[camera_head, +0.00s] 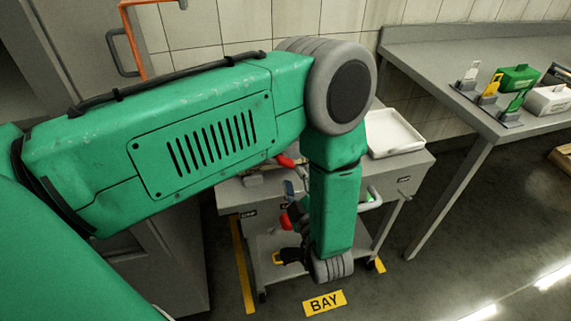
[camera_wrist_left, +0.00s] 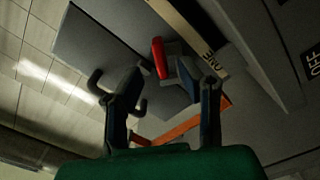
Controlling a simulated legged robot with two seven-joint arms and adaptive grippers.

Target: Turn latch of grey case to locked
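In the left wrist view, my left gripper (camera_wrist_left: 162,76) is open, its two dark fingers apart. A red lever (camera_wrist_left: 160,58), which looks like the latch, shows between and just beyond the fingertips; contact cannot be told. Behind it is a flat grey surface (camera_wrist_left: 105,42), possibly the grey case. A pale strip with partly visible lettering (camera_wrist_left: 188,32) runs beside it. My right gripper is not identifiable.
A grey cart (camera_head: 405,170) carries a white tray (camera_head: 393,133). A yellow BAY floor label (camera_head: 324,304) lies in front. An "OFF" label (camera_wrist_left: 313,63) shows in the wrist view.

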